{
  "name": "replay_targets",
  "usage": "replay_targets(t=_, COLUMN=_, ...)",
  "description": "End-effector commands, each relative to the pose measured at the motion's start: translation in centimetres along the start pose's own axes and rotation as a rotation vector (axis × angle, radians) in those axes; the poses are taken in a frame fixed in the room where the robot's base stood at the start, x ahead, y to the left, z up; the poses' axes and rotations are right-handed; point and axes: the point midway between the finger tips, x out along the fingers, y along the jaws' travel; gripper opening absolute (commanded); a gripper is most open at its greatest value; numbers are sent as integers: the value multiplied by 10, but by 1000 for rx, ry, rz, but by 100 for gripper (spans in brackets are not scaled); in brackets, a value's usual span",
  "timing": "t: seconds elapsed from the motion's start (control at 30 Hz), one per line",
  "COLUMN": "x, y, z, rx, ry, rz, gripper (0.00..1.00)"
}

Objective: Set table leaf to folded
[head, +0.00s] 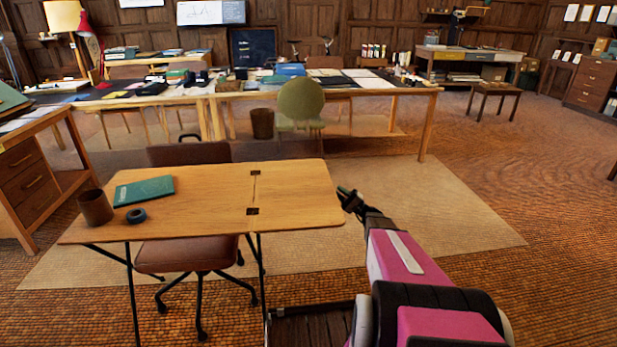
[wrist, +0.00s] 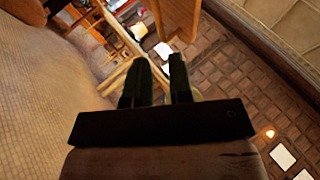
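The table leaf (head: 295,192) is the right-hand section of the small wooden table (head: 200,205). It lies level with the rest of the top, joined along a seam with dark hinges (head: 252,211). My gripper (head: 346,195) is just off the leaf's right edge, near table-top height; whether it touches the edge cannot be told. In the wrist view my gripper (wrist: 158,65) shows two dark fingers apart, with a gap and nothing seen between them.
A green book (head: 144,191), a brown cup (head: 95,207) and a dark ring (head: 136,216) sit on the table's left part. A brown swivel chair (head: 188,255) stands at the table. Long work tables (head: 425,92) stand behind. Open rug (head: 430,215) lies right.

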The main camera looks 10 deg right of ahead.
Motion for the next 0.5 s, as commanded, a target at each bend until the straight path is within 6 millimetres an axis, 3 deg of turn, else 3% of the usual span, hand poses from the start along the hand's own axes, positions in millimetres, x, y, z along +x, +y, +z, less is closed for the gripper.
replay_targets(t=0.23, x=18, y=0, z=0, rx=-1, ry=-2, rz=-1, gripper=20)
replay_targets(t=0.5, x=66, y=0, z=0, rx=0, ry=-2, rz=1, gripper=20)
